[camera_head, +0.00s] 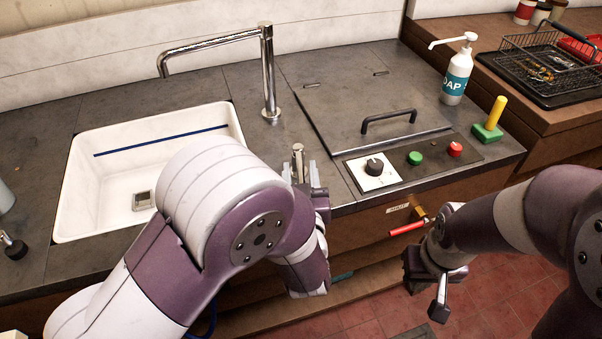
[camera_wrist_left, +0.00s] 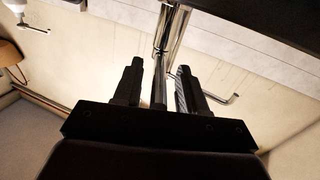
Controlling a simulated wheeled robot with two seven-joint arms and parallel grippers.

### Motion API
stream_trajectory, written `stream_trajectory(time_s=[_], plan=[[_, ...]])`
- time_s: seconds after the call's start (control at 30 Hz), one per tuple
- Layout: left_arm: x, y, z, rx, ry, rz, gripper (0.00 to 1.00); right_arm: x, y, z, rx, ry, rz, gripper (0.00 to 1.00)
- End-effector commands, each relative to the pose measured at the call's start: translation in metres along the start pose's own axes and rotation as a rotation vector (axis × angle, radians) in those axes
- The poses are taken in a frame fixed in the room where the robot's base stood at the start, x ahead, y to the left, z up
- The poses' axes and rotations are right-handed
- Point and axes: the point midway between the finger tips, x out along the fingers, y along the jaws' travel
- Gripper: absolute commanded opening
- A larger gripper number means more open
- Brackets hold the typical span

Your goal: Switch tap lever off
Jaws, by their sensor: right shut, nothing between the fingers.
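The chrome tap (camera_head: 268,75) rises behind the sink, its spout reaching left over the basin. A short upright chrome lever (camera_head: 298,158) stands on the counter front, right of the basin. My left gripper (camera_head: 303,172) is at this lever. In the left wrist view, the two black fingers (camera_wrist_left: 158,88) are apart with a slim metal post between them; I cannot tell whether either finger touches it. A red-handled brass valve (camera_head: 408,229) sits on the cabinet front under a small label. My right gripper (camera_head: 438,300) is shut and empty, below and right of this valve.
The white sink (camera_head: 88,165) holds a small grey drain piece. A hatch with a black handle (camera_head: 388,120), a knob (camera_head: 374,167), a green button (camera_head: 415,158) and a red button (camera_head: 455,149) lie to the right. A soap bottle (camera_head: 455,78) stands behind them.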

Motion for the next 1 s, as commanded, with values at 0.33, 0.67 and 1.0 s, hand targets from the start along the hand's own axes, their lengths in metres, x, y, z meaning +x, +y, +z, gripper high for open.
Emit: stream_trajectory(time_s=[0.33, 0.67, 1.0], plan=[[-0.048, 0.002, 0.001, 0.0, -0.001, 0.007, 0.41, 0.002, 0.0, 0.0, 0.0, 0.0, 0.0, 0.0], [-0.117, 0.001, 0.0, 0.0, 0.0, 0.005, 0.41, 0.003, 0.0, 0.0, 0.0, 0.0, 0.0, 0.0], [-0.127, 0.0, 0.0, 0.0, 0.0, -0.001, 0.41, 0.003, 0.0, 0.0, 0.0, 0.0, 0.0, 0.0]])
